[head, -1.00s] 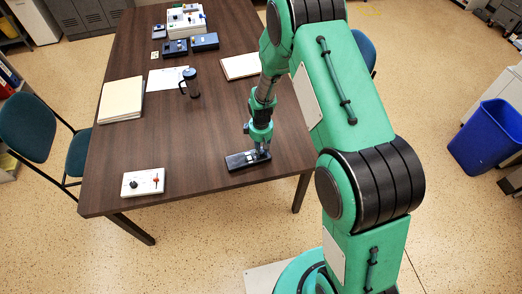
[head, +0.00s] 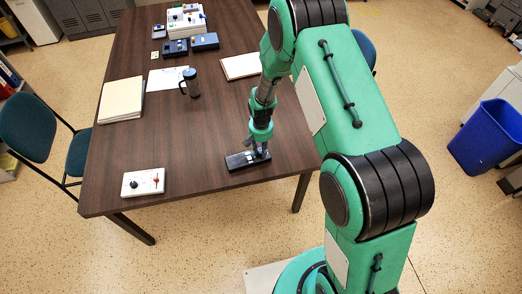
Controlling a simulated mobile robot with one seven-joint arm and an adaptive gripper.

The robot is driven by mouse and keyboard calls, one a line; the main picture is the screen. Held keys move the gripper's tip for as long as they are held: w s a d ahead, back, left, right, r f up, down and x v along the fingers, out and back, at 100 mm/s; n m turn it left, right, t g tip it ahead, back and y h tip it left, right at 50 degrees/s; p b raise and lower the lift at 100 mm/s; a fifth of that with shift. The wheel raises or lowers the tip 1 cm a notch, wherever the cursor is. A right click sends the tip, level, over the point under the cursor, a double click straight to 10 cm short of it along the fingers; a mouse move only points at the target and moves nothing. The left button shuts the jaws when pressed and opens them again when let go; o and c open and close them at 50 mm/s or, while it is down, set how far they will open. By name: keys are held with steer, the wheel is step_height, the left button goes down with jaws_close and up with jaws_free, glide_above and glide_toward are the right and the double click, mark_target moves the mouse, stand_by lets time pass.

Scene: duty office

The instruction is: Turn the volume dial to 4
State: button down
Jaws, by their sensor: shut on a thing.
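A flat black device (head: 236,164) lies near the right front edge of the dark wooden table. My gripper (head: 257,154) is lowered onto the right part of this device from above. It is shut on a small control there; the fingers hide it, and I cannot read any dial marking. A white control panel (head: 130,190) with a black knob (head: 134,184) and a red-tipped part (head: 156,179) lies at the front left of the table, apart from my gripper. I cannot tell from any label which knob is the volume dial.
Dark blue boxes (head: 205,41) and a white unit (head: 180,29) stand at the table's far end. The table between the panel and black device is clear.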

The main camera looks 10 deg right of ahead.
mark_target(261, 151)
steer(key=m, duration=1.4)
stand_by(0.4)
steer(key=c, duration=1.7)
jaws_free()
steer(key=shift+c, duration=0.2)
steer(key=shift+r, duration=0.1)
step_height(261, 151, up, 12)
